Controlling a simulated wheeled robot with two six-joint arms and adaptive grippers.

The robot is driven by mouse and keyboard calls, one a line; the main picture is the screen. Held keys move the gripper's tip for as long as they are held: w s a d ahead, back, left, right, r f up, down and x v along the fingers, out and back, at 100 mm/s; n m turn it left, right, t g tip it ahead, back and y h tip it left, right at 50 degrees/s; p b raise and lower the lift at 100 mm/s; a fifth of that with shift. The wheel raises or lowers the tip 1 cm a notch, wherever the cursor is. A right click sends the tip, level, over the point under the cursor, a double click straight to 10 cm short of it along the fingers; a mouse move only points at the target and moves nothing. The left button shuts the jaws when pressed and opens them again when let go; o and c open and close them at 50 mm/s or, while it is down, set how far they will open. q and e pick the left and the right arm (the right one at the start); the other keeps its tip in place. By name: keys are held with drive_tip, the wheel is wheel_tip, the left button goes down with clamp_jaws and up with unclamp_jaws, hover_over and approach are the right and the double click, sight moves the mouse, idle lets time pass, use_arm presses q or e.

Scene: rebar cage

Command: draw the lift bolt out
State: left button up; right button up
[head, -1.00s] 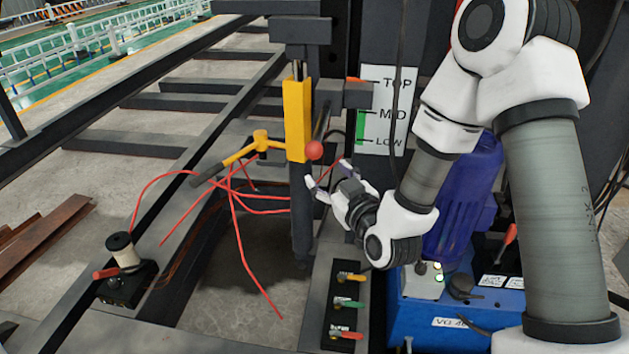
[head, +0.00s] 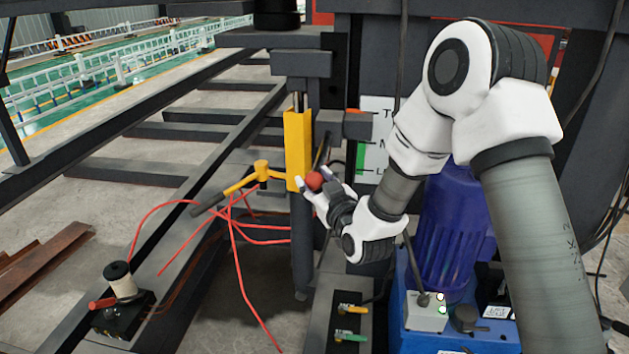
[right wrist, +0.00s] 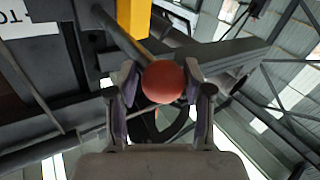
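The lift bolt's red ball knob (head: 314,181) shows beside the lower end of a yellow upright block (head: 298,150) in the head view. My right gripper (head: 312,178) is at the knob, one finger on each side of it. In the right wrist view the red ball (right wrist: 163,82) sits between the two fingertips (right wrist: 164,78), with little room on either side. I cannot tell whether the fingers touch it. My left gripper is out of view.
A yellow lever with a dark grip (head: 208,203) and loose red cables (head: 240,262) are left of the block. A blue pump unit (head: 445,335) stands below my right arm. A spool on a black box (head: 122,300) is at lower left.

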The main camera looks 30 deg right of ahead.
clamp_jaws()
drive_tip(key=shift+s+a+f, duration=0.15)
drive_tip(key=shift+a, duration=0.05)
drive_tip(key=shift+s+a+b, duration=0.2)
drive_tip(key=shift+s+b, duration=0.1)
drive_tip(key=shift+s+a, duration=0.1)
drive_tip(key=shift+s, duration=0.05)
drive_tip(key=o, duration=0.6)
unclamp_jaws()
drive_tip(key=shift+o, duration=1.4)
drive_tip(key=shift+a, duration=0.1)
drive_tip(key=shift+w+a, duration=0.15)
drive_tip(key=shift+w, duration=0.05)
drive_tip(key=shift+s+d, duration=0.1)
drive_tip(key=shift+d, duration=0.1)
